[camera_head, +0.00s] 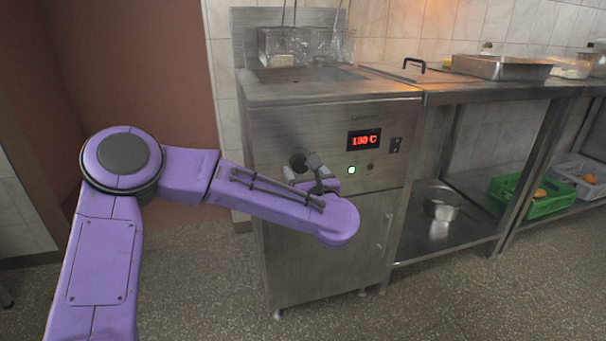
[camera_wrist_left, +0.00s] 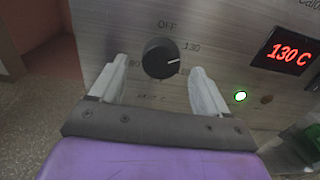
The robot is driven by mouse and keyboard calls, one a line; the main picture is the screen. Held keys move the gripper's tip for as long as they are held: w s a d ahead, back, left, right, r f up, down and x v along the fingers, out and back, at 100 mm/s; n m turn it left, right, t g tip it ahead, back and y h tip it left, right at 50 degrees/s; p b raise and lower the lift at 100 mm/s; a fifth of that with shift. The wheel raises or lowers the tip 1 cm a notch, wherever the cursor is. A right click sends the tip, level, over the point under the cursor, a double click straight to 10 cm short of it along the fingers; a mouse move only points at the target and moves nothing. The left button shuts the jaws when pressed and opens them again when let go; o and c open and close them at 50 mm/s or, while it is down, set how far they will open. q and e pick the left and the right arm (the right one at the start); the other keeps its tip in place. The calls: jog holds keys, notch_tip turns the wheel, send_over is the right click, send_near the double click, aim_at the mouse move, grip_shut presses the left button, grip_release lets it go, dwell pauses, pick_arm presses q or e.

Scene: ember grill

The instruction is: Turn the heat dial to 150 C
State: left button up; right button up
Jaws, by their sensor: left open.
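The heat dial (camera_wrist_left: 160,59) is a round black knob on the steel front of the fryer (camera_head: 330,120). Its white mark points right, a little below the 130 label; OFF is printed above it. The red display (camera_head: 364,139) reads 130 C; it also shows in the wrist view (camera_wrist_left: 287,52). My left gripper (camera_wrist_left: 158,88) is open, its two pale fingers on either side of the dial's lower part; I cannot tell whether they touch it. In the head view the dial (camera_head: 298,161) is partly hidden by my left gripper (camera_head: 302,172). My right gripper is not in view.
A lit green lamp (camera_head: 351,170) and a dark switch (camera_head: 395,145) sit right of the dial. Wire baskets (camera_head: 305,45) hang above the fryer. A steel counter with a pot (camera_head: 440,203) and green crate (camera_head: 535,197) below stands right. Floor in front is clear.

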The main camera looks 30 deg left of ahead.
pick_arm(q)
jog(key=shift+x, duration=1.05)
jog(key=c, duration=1)
